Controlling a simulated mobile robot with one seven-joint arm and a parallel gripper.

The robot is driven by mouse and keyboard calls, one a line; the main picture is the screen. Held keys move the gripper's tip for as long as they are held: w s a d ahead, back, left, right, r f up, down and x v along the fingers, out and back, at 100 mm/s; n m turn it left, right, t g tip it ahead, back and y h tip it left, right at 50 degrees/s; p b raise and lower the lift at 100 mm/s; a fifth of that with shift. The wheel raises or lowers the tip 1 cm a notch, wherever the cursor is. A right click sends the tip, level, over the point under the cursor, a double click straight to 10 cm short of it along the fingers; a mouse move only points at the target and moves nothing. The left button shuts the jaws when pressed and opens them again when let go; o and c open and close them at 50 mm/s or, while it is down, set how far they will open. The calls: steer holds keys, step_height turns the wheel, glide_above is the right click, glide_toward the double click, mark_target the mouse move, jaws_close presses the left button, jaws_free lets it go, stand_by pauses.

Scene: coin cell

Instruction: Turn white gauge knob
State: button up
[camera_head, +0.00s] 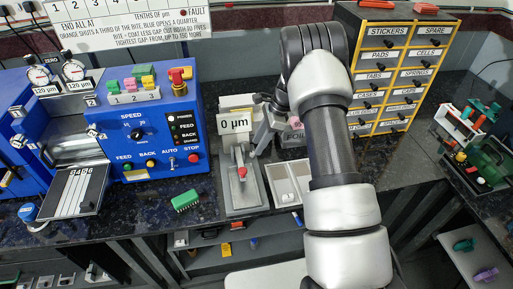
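Two round white dial gauges stand on top of the blue machine at the left, a left one (39,76) and a right one (73,70), each with a "120 µm" label below it. A grey measuring stand (243,190) with a white "0 µm" display (235,123) and a small red tip stands at the middle of the counter. I cannot make out which of these carries a white knob. My gripper (266,122) is just right of the "0 µm" display, mostly hidden by my own arm. Its fingers are too unclear to tell open from shut.
The blue machine (150,125) with a speed knob and several coloured buttons fills the left. A green block (186,200) lies before it. A pale two-compartment tray (284,184) is right of the stand. A yellow-framed drawer cabinet (393,75) stands behind my arm.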

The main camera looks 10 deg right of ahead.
steer(key=v, duration=1.4)
steer(key=s+a+r+n+t+h+p, duration=0.15)
steer(key=s+r+n, duration=0.25)
steer(key=s+r, duration=0.45)
steer(key=s+a+r+n+t+h+p, duration=0.15)
steer(key=s+a+r+n, duration=0.35)
steer(key=r, duration=0.7)
steer(key=s+r+n+t+h+p, duration=0.1)
steer(key=s+n, duration=0.8)
steer(key=s, duration=1.1)
step_height(320, 180, up, 3)
steer(key=shift+s+f+n+t+h+p, duration=0.2)
steer(key=shift+s+n+t+h+p, duration=0.15)
steer(key=shift+t+p, duration=0.35)
